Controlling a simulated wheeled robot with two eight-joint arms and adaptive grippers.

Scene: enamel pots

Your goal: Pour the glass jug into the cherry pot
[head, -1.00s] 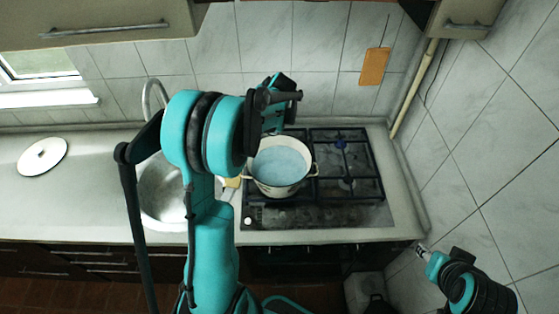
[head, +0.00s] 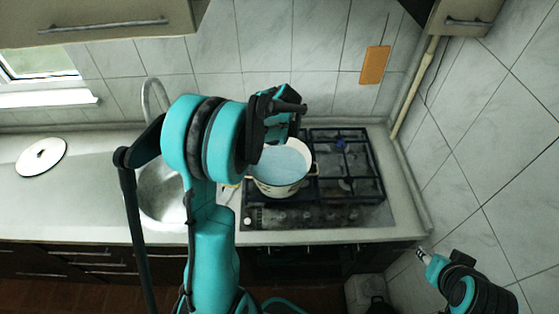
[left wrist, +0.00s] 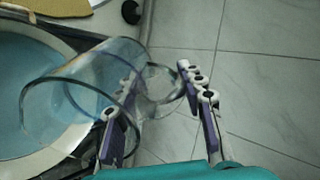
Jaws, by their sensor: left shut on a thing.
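The cherry pot (head: 279,188) is a cream enamel pot on the stove, with light blue liquid inside. Its rim and blue content fill the left of the left wrist view (left wrist: 20,162). My left gripper (head: 284,116) is above the pot's back rim. In the head view my arm hides the jug. My right gripper (head: 424,256) is at the lower right, away from the pot.
The pot stands on the black gas stove (head: 350,180), with free burners to its right. The sink (head: 160,200) is left of the stove, partly behind my left arm. A white round lid (head: 42,157) lies on the left counter. A tiled wall closes the right side.

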